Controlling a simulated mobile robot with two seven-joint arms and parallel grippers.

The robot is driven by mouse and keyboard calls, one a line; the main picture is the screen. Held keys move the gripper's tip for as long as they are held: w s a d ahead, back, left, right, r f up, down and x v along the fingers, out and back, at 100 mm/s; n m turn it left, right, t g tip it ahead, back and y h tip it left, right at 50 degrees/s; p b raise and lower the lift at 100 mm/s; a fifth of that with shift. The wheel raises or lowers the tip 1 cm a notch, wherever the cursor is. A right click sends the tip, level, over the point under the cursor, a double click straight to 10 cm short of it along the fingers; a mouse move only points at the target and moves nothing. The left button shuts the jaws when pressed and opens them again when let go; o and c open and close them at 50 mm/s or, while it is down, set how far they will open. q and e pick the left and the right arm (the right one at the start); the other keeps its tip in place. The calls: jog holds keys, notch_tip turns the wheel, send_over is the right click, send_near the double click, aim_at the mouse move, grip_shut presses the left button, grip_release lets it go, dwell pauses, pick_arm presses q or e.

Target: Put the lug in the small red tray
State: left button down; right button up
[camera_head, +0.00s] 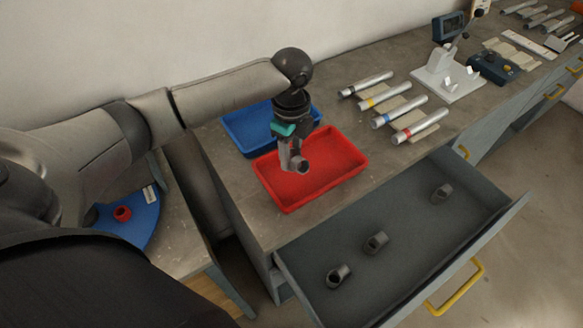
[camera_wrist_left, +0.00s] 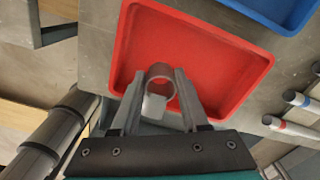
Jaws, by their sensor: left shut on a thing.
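My left gripper (camera_head: 290,158) is shut on a grey metal lug (camera_head: 301,166), a short ring-shaped piece. It holds the lug over the left part of the small red tray (camera_head: 345,171). In the left wrist view the lug (camera_wrist_left: 160,80) sits between the two fingers (camera_wrist_left: 158,98), with the red tray (camera_wrist_left: 222,62) behind and below it. The tray looks empty. I cannot tell exactly how high the lug is above the tray floor. My right gripper is not in view.
A blue tray (camera_head: 238,132) stands behind the red one. An open drawer (camera_head: 402,262) in front holds several more lugs (camera_head: 375,242). Tubes with coloured bands (camera_head: 400,117) and a white fixture (camera_head: 447,76) lie to the right. A blue board with a red ring (camera_head: 123,213) is at left.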

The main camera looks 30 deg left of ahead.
aim_at(291, 153)
pick_arm(q)
jog(key=shift+f+b, duration=0.3)
jog(key=shift+f, duration=2.45)
jog(key=shift+f, duration=0.1)
jog(key=shift+c, duration=2)
grip_release()
notch_tip(291, 153, up, 12)
jog(key=shift+r+p, duration=0.1)
jog(key=shift+p, duration=0.6)
